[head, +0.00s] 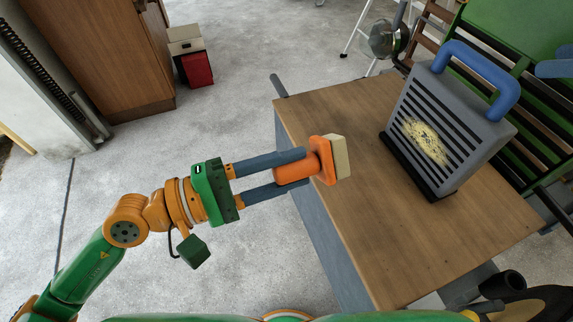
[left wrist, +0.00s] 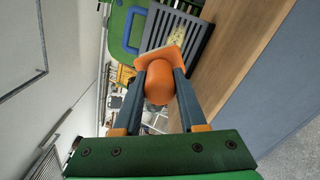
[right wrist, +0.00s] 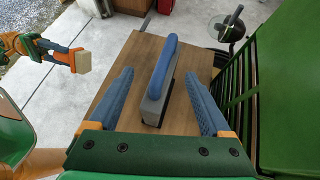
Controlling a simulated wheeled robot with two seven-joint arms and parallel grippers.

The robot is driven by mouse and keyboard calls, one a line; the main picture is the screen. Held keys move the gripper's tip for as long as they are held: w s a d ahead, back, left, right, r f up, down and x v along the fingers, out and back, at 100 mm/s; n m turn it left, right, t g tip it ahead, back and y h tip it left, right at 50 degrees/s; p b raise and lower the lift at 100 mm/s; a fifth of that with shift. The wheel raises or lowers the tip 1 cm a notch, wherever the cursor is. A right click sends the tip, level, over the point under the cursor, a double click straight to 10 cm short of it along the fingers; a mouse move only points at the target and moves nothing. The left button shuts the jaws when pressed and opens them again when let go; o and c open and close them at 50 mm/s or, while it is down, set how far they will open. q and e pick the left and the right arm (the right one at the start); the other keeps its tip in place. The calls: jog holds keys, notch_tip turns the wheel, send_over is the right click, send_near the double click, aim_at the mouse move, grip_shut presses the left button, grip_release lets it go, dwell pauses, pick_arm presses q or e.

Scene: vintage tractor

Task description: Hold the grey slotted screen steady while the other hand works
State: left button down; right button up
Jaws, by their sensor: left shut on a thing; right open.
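The grey slotted screen (head: 443,120) stands tilted on a wooden table, with a dark base strip and a blue arched handle (head: 487,70) on top. A pale yellow patch (head: 426,140) covers part of its slats. My left gripper (head: 294,167) is shut on the orange handle of a block-like tool (left wrist: 158,82) with a cream pad (head: 342,157), over the table's left edge, apart from the screen. My right gripper (right wrist: 158,76) is open, with the blue handle (right wrist: 162,68) showing between its fingers; contact cannot be told. In the head view only a blue finger part shows at the right edge.
The wooden table top (head: 330,115) is bare left of the screen. Green slatted machinery (head: 520,30) stands close behind and right of it. A round glass lamp (head: 383,38) is at the back. A red box (head: 197,68) and a brown cabinet (head: 100,50) stand on the floor.

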aim_at(485, 66)
jog(key=shift+h, duration=0.3)
jog(key=x, duration=1)
jog(key=shift+w+d+f, duration=0.15)
jog(key=shift+d+f, duration=0.05)
jog(key=shift+d, duration=0.05)
grip_shut()
